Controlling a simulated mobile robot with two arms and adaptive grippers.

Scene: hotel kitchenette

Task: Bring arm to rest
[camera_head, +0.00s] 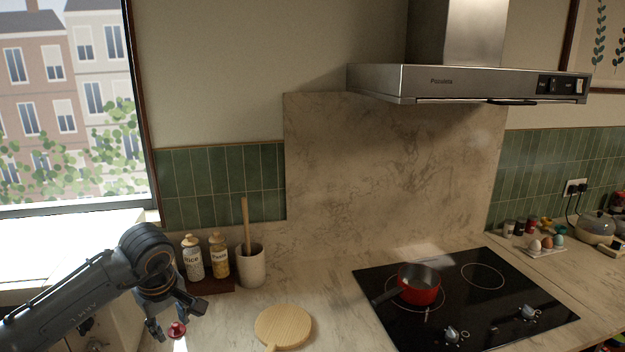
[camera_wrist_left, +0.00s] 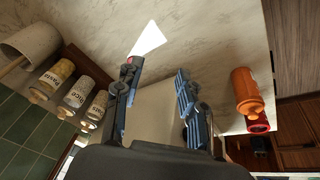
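My left gripper (camera_head: 178,318) hangs over the counter at the lower left of the head view. In the left wrist view, its fingers (camera_wrist_left: 158,72) are spread apart with nothing between them. A small red item (camera_head: 177,330) shows just by the fingertips in the head view; I cannot tell whether it touches them. In the wrist view, an orange bottle (camera_wrist_left: 245,90) and a red item (camera_wrist_left: 259,123) stand to the right of the fingers, apart from them. My right gripper is not in view.
A pasta jar (camera_head: 219,258), a rice jar (camera_head: 192,260) and a utensil pot (camera_head: 250,265) stand behind the gripper. A round wooden board (camera_head: 283,325) lies to its right. A red pan (camera_head: 418,286) sits on the black hob (camera_head: 480,318). Bare counter (camera_head: 335,285) lies between board and hob.

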